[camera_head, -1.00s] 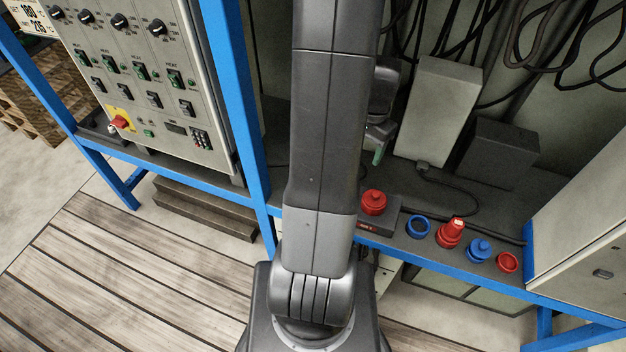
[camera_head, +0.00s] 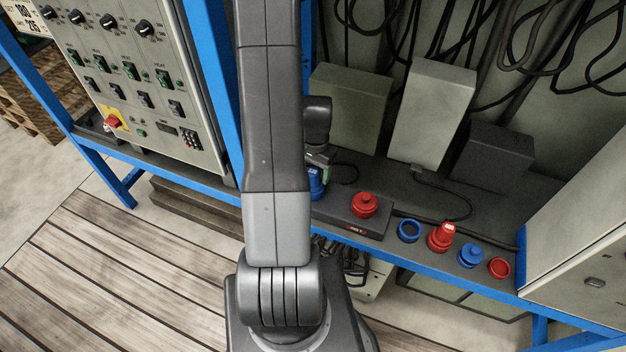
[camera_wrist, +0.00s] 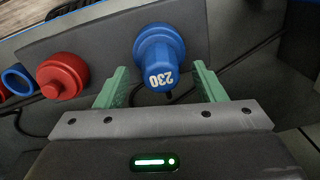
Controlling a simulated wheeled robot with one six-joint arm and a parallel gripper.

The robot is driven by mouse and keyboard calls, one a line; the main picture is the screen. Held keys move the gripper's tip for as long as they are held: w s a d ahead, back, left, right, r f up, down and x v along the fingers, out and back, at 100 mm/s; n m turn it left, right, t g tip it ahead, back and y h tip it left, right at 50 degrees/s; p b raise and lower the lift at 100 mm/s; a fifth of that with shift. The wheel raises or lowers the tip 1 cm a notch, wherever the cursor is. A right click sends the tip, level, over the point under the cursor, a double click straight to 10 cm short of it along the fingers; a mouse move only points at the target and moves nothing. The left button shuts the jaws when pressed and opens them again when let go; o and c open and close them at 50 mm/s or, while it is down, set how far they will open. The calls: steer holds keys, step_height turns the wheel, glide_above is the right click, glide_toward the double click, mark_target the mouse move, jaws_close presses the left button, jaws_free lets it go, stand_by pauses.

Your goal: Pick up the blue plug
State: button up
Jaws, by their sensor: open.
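A blue plug (camera_wrist: 160,52) marked 230 stands on a dark block (camera_wrist: 105,32), seen from above in the wrist view. In the head view the blue plug (camera_head: 316,186) is partly hidden behind my arm. My gripper (camera_wrist: 159,70) is open, its two green fingers on either side of the plug in the wrist picture, with gaps on both sides. Nothing is held. How far the fingertips reach down beside the plug is unclear. In the head view my gripper (camera_head: 320,160) shows small, just above the plug.
A red plug (camera_head: 364,204) stands on the same block, beside the blue one. Along the shelf to the right are a blue ring (camera_head: 408,230), another red plug (camera_head: 441,237), another blue plug (camera_head: 470,255) and a red ring (camera_head: 500,269). Grey boxes (camera_head: 430,115) and cables stand behind.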

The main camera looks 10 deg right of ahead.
steer(key=shift+f, duration=1.1)
steer(key=shift+c, duration=0.2)
steer(key=c, duration=1.1)
steer(key=shift+r, duration=0.15)
